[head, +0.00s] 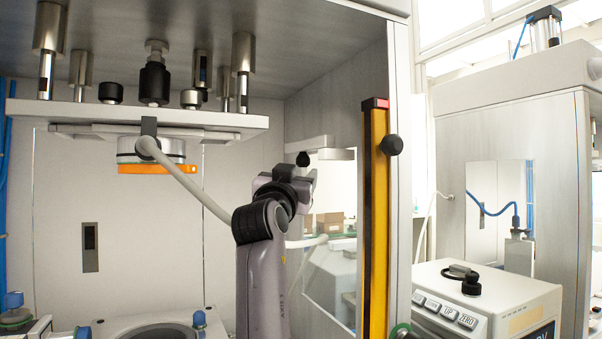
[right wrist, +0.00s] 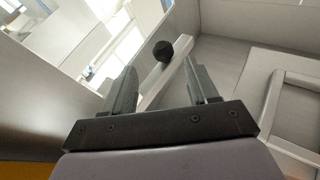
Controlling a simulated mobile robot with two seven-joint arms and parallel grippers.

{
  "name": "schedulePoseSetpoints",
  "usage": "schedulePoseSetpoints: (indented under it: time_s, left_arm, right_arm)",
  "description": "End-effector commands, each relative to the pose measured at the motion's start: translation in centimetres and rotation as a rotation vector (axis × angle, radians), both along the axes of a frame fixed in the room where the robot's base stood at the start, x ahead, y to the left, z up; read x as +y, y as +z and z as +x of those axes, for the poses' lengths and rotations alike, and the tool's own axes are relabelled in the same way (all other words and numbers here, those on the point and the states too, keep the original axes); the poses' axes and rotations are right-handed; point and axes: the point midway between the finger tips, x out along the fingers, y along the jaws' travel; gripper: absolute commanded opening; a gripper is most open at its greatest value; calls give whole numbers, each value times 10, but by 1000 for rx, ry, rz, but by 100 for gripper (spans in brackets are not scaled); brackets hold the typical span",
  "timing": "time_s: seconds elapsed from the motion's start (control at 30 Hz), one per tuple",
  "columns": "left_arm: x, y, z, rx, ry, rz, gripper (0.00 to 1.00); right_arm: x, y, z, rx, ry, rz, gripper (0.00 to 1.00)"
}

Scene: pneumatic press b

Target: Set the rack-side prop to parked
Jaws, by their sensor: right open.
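The prop appears to be the pale metal bar (head: 318,143) with a black knob (head: 303,158), by the window in the press's right inner side wall. In the right wrist view the black knob (right wrist: 163,50) sits on a pale bar (right wrist: 172,77), seen between and beyond my fingers. My right gripper (head: 301,176) is inside the press, just below the knob in the head view. It is open, and the wrist view (right wrist: 160,68) shows nothing clamped. I cannot tell the exact gap to the knob. My left gripper is out of view.
The upper platen (head: 235,121) hangs at the upper left, with a hose (head: 195,186) running down behind my right arm. A yellow-and-black post (head: 375,220) stands at the opening's right edge. A control box (head: 500,300) is at the lower right.

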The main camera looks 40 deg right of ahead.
Motion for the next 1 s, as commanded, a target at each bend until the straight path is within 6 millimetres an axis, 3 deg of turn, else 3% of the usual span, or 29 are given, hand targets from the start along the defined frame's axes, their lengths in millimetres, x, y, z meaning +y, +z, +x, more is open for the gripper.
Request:
schedulePoseSetpoints:
  time_s: [0.2,0.6,1.0]
  left_arm:
    - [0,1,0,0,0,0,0]
    - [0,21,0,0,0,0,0]
    - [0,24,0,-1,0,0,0]
  right_arm:
    - [0,2,5,76,-59,-116,58]
    - [-38,23,35,76,-57,-112,58]
    - [-48,26,43,73,-55,-110,58]
